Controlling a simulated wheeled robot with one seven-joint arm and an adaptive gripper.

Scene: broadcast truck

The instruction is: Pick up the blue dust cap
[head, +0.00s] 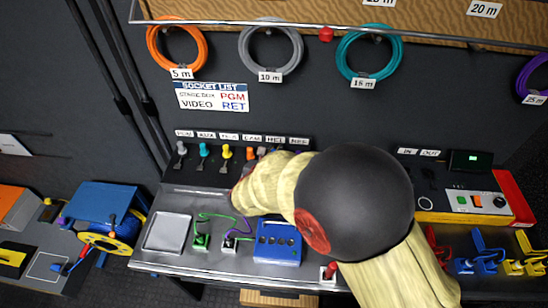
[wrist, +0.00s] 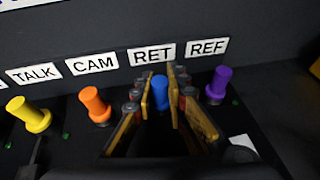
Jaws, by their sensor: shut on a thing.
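The blue dust cap (wrist: 159,92) stands upright in the wrist view, in front of the RET label (wrist: 152,53). It is between the orange (wrist: 95,105) and purple (wrist: 218,84) caps. My gripper (wrist: 160,99) has its fingers closed around the blue cap, one on each side. The cap's lower end is hidden, so I cannot tell whether it is still seated on its socket. In the head view my arm covers the gripper and the blue cap.
A yellow cap (wrist: 30,115) stands further left, at the TALK label. In the head view, grey (head: 181,149) and teal (head: 204,151) caps continue the row. A metal tray (head: 168,231) and a blue box (head: 277,243) occupy the desk in front. Coiled cables hang above.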

